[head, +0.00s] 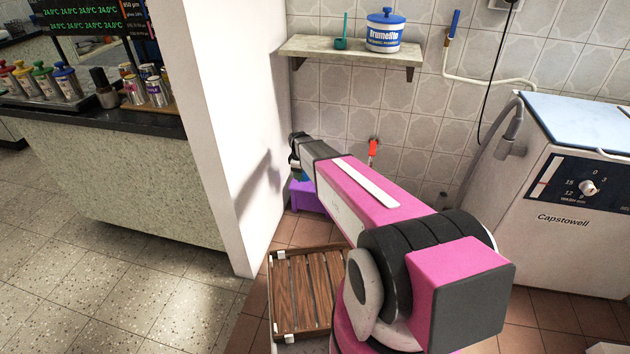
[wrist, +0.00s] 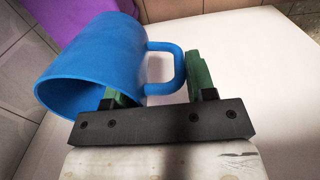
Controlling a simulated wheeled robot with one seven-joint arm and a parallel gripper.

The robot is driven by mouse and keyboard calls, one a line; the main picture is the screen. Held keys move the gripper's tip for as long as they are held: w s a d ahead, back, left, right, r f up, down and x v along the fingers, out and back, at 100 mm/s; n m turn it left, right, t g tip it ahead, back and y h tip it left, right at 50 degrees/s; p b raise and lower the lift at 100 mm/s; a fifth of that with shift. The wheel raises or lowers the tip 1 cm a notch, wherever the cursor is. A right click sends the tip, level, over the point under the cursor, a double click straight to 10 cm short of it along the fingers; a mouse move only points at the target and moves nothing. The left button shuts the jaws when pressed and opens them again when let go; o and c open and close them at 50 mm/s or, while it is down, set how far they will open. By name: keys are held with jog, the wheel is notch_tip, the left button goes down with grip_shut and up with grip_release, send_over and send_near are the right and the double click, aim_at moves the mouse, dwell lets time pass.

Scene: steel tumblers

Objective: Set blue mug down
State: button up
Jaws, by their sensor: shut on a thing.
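The blue mug (wrist: 95,62) fills the upper left of the wrist view, tilted, with its open mouth toward the lower left. Its handle lies between the two green fingers of my gripper (wrist: 160,90). My gripper is shut on the mug; the exact contact is partly hidden. In the head view my arm reaches away toward the corner by the white partition, and its dark wrist end hides most of the gripper and mug. Whether the mug touches anything below cannot be told.
A purple box (head: 308,198) stands low in the corner beyond my arm. The white partition (head: 238,120) is close on the left. A wall shelf (head: 350,50) holds a blue-lidded tub (head: 384,32).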

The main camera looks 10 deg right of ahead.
jog(key=shift+w+a+f, duration=0.1)
jog(key=shift+w+f, duration=0.05)
jog(key=shift+f, duration=0.8)
jog(key=shift+w+f+n, duration=0.25)
jog(key=shift+n, duration=0.05)
jog(key=shift+w+d+f, duration=1.1)
jog(key=shift+w+f, duration=0.35)
jog(key=shift+f, duration=0.3)
jog(key=shift+w+d+f, duration=1.15)
jog(key=shift+w+f, duration=0.35)
jog(key=shift+f, duration=0.25)
jog(key=shift+w+d+f, duration=1.1)
jog(key=shift+w+f, duration=0.35)
jog(key=shift+f, duration=0.3)
jog(key=shift+f, duration=0.1)
jog(key=o, duration=1.3)
jog(key=shift+c, duration=0.2)
